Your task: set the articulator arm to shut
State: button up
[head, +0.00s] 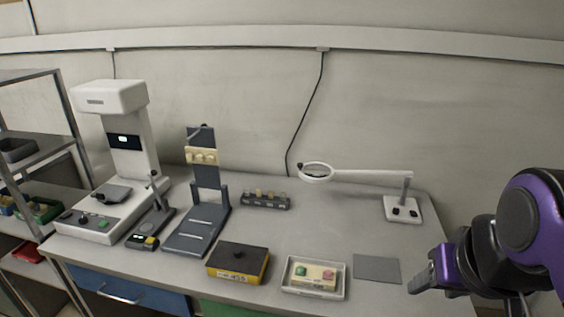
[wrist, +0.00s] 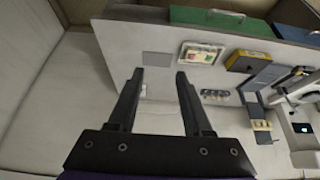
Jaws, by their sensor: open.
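The articulator (head: 196,228) stands left of the middle of the bench in the head view, a dark grey hinged device. Its arm (head: 201,138) is raised, standing upright at the back of the flat base, with a beige block on it. In the wrist view the articulator (wrist: 267,76) is at the right, and its arm's beige block (wrist: 262,125) shows below the base. My gripper (head: 430,274) is at the bench's right front, far from the articulator. In the wrist view my gripper (wrist: 160,74) has its two fingers spread with nothing between them.
A yellow box with a dark top (head: 238,262), a tray with coloured buttons (head: 287,287) and a grey pad (head: 377,268) lie along the front. A magnifier lamp (head: 403,208) stands back right. A microscope-like machine (head: 140,160) stands left, with a small lever device (head: 152,222) beside the articulator.

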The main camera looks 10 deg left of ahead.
aim_at(202, 152)
jog(key=u, duration=1.35)
jog(key=i+j+z, duration=0.1)
jog(key=z, duration=0.8)
jog(key=j+z, duration=0.95)
jog(key=j, duration=0.6)
